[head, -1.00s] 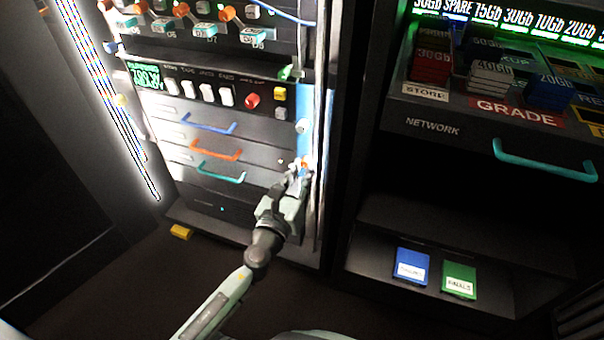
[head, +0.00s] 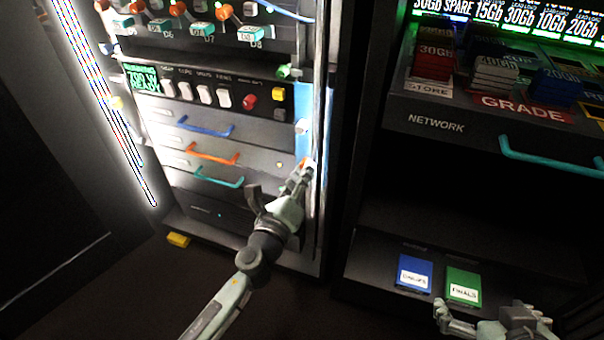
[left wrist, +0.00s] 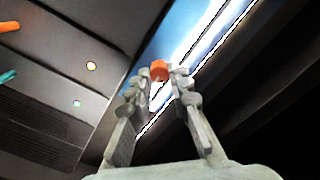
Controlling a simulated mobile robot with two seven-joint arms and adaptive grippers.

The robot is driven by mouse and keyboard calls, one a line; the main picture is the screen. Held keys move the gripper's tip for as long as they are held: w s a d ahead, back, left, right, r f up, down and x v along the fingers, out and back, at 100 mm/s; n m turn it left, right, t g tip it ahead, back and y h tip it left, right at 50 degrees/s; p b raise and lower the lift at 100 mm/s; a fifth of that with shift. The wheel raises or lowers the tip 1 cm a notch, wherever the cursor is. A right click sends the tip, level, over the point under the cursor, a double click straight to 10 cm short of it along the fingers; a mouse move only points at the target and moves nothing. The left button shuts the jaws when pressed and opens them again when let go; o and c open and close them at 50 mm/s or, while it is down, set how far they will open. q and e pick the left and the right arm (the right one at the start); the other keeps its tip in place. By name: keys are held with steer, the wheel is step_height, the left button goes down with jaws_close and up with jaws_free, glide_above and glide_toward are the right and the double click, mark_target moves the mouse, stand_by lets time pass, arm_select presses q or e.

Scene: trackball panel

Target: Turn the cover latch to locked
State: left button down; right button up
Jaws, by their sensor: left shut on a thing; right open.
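The cover latch shows as a small orange piece (head: 304,163) on the blue strip (head: 303,142) at the right edge of the drawer panel. In the left wrist view the orange piece (left wrist: 159,70) sits between my left fingertips. My left gripper (head: 304,172) is shut on it; the fingers hide part of it in the head view. I cannot tell the latch's exact angle. My right gripper (head: 441,316) is open and empty at the lower right, in front of the lower shelf of the right cabinet.
Drawers with blue (head: 206,128), orange (head: 213,155) and teal (head: 219,178) handles lie left of the latch. A vertical rail (head: 322,150) runs just right of it. Blue (head: 415,271) and green (head: 463,285) cases lie on the right cabinet's low shelf.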

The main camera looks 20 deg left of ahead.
stand_by(0.4)
arm_select(q)
steer(key=c, duration=1.4)
jaws_free()
steer(key=shift+s, duration=0.15)
steer(key=s, duration=1.1)
steer(key=shift+s+a, duration=0.25)
steer(key=shift+s, duration=0.15)
